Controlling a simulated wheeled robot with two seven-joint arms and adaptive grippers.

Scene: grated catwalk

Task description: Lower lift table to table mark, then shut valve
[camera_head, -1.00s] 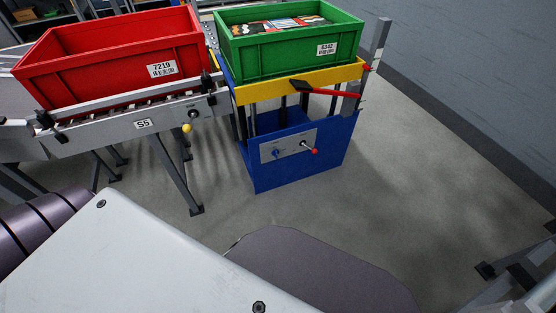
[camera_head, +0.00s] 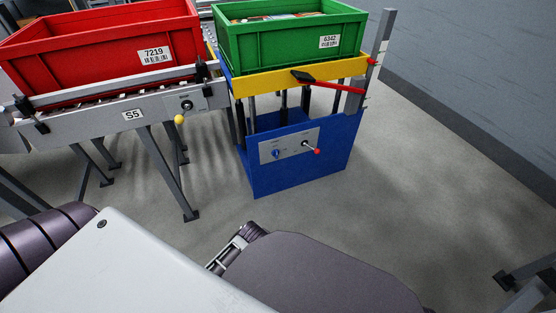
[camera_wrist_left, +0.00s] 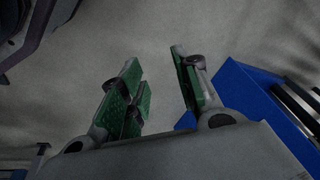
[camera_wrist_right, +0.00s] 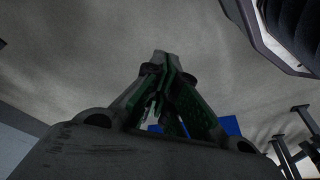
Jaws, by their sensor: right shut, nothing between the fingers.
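The lift table has a yellow top frame (camera_head: 262,83) on dark posts above a blue base (camera_head: 275,177). Its panel (camera_head: 290,146) carries a blue knob (camera_head: 277,153) and a red-tipped valve lever (camera_head: 311,147). A red bar with a black end (camera_head: 333,84) crosses the yellow frame. A grey post (camera_head: 384,42) with red marks stands at its right; its lettering is too small to read. My left gripper (camera_wrist_left: 158,92) is open and empty beside the blue base (camera_wrist_left: 262,108). My right gripper (camera_wrist_right: 165,75) is shut and empty, with blue behind it.
A green crate (camera_head: 285,45) labelled 6342, with contents, sits on the lift table. A red crate (camera_head: 105,50) labelled 7219 stands on the conveyor (camera_head: 95,125) marked S5, which has a yellow knob (camera_head: 179,119). Open floor lies in front; a wall (camera_head: 480,60) is at right.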

